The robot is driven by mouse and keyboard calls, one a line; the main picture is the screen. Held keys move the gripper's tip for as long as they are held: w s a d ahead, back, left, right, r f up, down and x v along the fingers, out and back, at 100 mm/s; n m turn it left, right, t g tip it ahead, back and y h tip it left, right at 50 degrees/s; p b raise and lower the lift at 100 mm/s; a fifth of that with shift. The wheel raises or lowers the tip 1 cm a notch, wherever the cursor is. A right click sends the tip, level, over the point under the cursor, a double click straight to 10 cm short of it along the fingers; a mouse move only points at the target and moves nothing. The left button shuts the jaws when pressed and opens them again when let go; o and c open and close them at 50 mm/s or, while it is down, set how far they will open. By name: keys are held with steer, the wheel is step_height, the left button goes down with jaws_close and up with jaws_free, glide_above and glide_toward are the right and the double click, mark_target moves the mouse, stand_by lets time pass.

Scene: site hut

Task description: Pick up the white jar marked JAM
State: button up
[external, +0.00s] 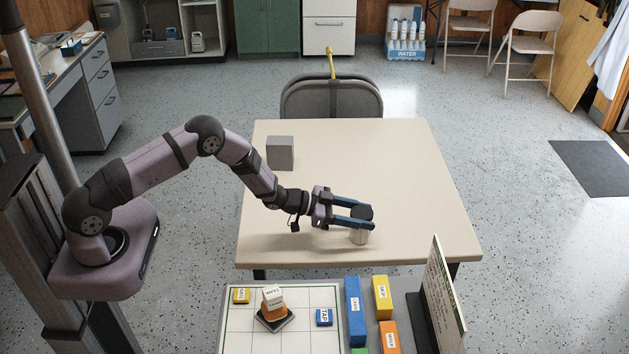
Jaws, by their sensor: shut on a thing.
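A grey block (280,154) stands at the table's back left. The rest of the tabletop (400,165) is clear. In front, a white grid board (242,325) holds labelled blocks, beside a blue block (355,312) and an upright panel (443,295). A grey chair (331,98) stands behind.

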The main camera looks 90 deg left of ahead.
steer(key=shift+r, duration=0.2)
steer(key=shift+r+b, duration=0.85)
steer(key=shift+r, duration=4.05)
steer(key=shift+a, duration=0.1)
